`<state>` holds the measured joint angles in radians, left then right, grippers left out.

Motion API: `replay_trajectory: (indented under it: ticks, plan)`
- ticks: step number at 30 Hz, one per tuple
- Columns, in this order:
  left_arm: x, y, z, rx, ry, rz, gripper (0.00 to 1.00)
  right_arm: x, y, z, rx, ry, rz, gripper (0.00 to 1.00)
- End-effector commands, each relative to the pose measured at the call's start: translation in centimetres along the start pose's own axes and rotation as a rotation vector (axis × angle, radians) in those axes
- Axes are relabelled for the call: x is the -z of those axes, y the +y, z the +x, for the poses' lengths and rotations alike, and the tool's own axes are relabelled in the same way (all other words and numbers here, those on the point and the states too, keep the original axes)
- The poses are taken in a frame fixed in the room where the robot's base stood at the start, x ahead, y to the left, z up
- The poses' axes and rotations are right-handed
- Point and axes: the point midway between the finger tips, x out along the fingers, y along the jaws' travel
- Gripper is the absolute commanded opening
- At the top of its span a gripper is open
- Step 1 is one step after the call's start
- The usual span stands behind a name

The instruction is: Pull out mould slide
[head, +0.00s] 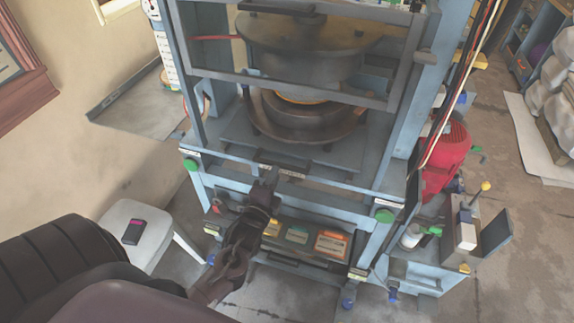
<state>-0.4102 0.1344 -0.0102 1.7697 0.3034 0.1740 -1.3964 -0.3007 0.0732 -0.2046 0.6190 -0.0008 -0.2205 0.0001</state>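The mould slide (235,138) is a flat grey plate inside the blue press frame, under the upper platen. A dark round mould (305,125) sits on it. A dark handle with a small label (292,172) is at the slide's front edge. My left gripper (268,178) is at the left end of this handle, its fingers pointing up toward the press. The fingers are dark and small here, so I cannot tell whether they are open, shut, or touching the handle. My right gripper is not in view.
Green buttons (385,215) sit on the front corners of the press. A white stool (160,232) with a dark device stands at left. A red motor (447,158) and a control box (465,225) are at right. A low box with coloured labels (300,238) is below the slide.

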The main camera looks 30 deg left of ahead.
Motion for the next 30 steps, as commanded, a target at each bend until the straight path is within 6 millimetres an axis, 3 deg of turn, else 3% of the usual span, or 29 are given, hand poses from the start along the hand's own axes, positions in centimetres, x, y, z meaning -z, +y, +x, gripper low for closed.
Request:
replay_trajectory:
  ticks: [3,10,20,25,30]
  plan:
    - [0.0,-0.1,2.2,0.002,0.0,-0.002,0.22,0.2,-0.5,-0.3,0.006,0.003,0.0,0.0]
    - [0.1,0.1,4.7,-0.003,0.001,-0.003,0.22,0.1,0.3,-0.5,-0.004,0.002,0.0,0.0]
    - [0.1,0.1,5.1,-0.003,0.001,-0.003,0.22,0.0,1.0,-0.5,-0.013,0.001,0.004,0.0]
    - [0.1,0.1,5.0,-0.003,0.001,-0.004,0.0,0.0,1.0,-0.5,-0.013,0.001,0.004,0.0]
    - [0.1,0.1,5.0,-0.003,0.002,-0.004,0.0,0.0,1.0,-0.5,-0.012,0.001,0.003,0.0]
